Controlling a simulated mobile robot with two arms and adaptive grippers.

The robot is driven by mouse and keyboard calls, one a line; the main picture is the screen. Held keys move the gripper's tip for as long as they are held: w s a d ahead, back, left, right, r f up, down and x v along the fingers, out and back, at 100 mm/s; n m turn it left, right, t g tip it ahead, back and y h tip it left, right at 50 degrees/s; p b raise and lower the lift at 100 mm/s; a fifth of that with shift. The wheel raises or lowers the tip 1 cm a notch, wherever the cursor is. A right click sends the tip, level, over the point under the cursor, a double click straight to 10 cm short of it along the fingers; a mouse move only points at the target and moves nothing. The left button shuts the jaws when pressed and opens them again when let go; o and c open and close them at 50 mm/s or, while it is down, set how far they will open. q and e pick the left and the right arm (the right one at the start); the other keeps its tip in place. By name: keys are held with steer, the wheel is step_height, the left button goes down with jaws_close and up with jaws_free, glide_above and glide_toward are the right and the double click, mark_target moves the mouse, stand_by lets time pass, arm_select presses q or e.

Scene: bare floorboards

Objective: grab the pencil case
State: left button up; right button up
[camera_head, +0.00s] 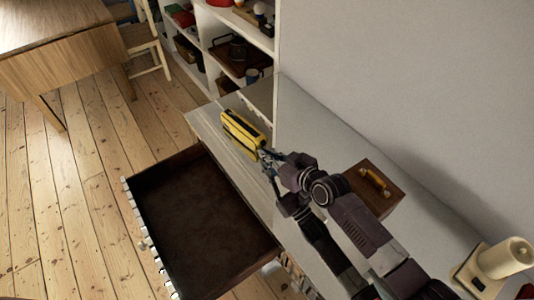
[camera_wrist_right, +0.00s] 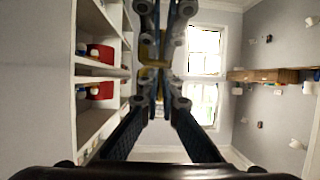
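The pencil case (camera_head: 241,129) is a long yellow and black piece near the far end of the grey counter in the head view. My right gripper (camera_head: 264,154) reaches it from the lower right and meets its near end. In the right wrist view the fingers (camera_wrist_right: 165,50) are close together, with yellow of the pencil case (camera_wrist_right: 150,49) showing between and behind them. The right gripper looks shut on it. The fingers hide part of the case, and I cannot tell whether it is lifted off the counter. My left gripper is not in view.
An open, empty dark drawer (camera_head: 200,207) juts out below the counter (camera_head: 305,110). A wooden box with a handle (camera_head: 374,188) sits beside my right arm. White shelves (camera_head: 240,35) and a wooden table (camera_head: 50,40) stand behind.

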steer(key=o, duration=1.6)
